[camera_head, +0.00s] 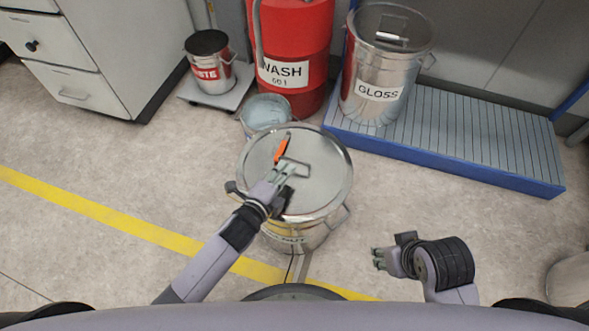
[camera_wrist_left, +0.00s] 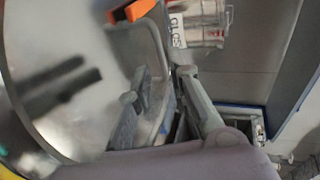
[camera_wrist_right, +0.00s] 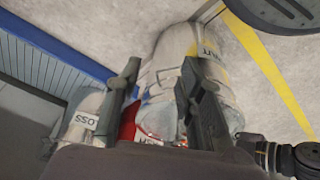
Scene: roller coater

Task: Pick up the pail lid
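A large metal pail (camera_head: 292,238) stands on the floor at the middle of the head view. Its flat round metal lid (camera_head: 325,180) is on top, with a raised grey loop handle (camera_head: 300,162). My left gripper (camera_head: 288,170) is over the lid at this handle. In the left wrist view the handle (camera_wrist_left: 152,55) shows between the spread fingers, which look open; whether they touch it I cannot tell. An orange-handled tool (camera_head: 281,150) lies on the lid beside the handle. My right gripper (camera_head: 377,258) is open and empty, to the right of the pail and apart from it.
A small open pail (camera_head: 266,112) stands just behind the lidded pail. A red WASH drum (camera_head: 298,40), a WASTE can (camera_head: 209,62) and a GLOSS pail (camera_head: 375,85) on a blue-edged grate (camera_head: 460,130) stand farther back. The floor at left is clear, with a yellow stripe.

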